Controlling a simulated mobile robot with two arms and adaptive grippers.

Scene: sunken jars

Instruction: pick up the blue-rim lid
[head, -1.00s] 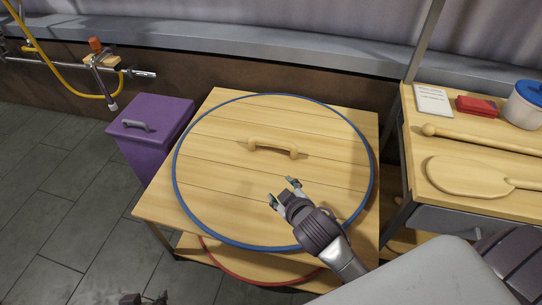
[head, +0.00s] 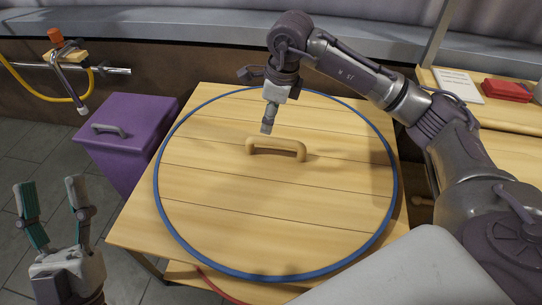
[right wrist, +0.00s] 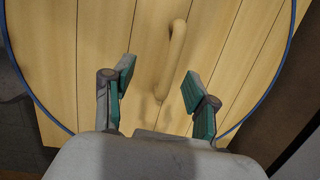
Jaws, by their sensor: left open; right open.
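The blue-rim lid (head: 230,215) is a large round disc of pale wooden planks with a blue edge, lying flat on the wooden table. Its wooden handle (head: 276,149) stands up near the middle; the lid also shows in the right wrist view (right wrist: 60,70). My right gripper (head: 267,130) points down above the lid, just behind and left of the handle in the head view. In the right wrist view my right gripper (right wrist: 158,82) is open, with the handle (right wrist: 176,50) ahead, between the finger directions. My left gripper (head: 52,205) is open and empty at the lower left, apart from the lid.
A purple bin (head: 125,145) with a grey handle stands left of the table (head: 125,232). A red-rimmed round thing (head: 235,285) is partly visible below the table top. A side table at right holds a red box (head: 507,90) and a paper card (head: 458,85).

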